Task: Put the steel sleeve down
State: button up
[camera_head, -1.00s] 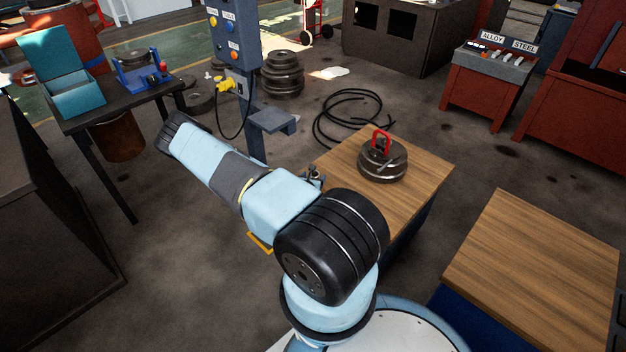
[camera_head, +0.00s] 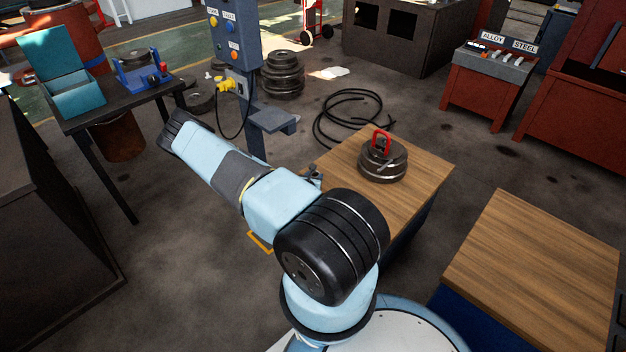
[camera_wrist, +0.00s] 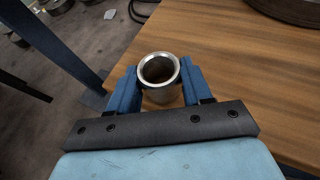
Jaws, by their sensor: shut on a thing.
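The steel sleeve (camera_wrist: 158,71) is a short, hollow metal cylinder in the wrist view, with its open bore facing the camera. My gripper (camera_wrist: 159,86) has its two blue fingers shut on it, one on either side. The sleeve is over or on the wooden bench top (camera_wrist: 225,80), near its left edge. I cannot tell whether its lower end touches the wood.
A stack of dark discs with a red handle (camera_head: 382,160) stands on the same bench top. A second wooden bench (camera_head: 535,258) is at the right. A blue-grey post with a control box (camera_head: 236,40) and a coiled black cable (camera_head: 345,112) are behind.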

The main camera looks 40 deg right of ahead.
grip_shut()
jog(key=shift+r, duration=0.15)
jog(key=shift+r, duration=0.35)
notch_tip(320, 180, up, 2)
jog(key=shift+a+r, duration=0.1)
jog(key=shift+r, duration=0.15)
jog(key=d+r+v, duration=0.1)
jog(key=v, duration=0.7)
jog(key=s+d+r+v, duration=0.1)
jog(key=r+v, duration=0.1)
jog(key=v, duration=0.6)
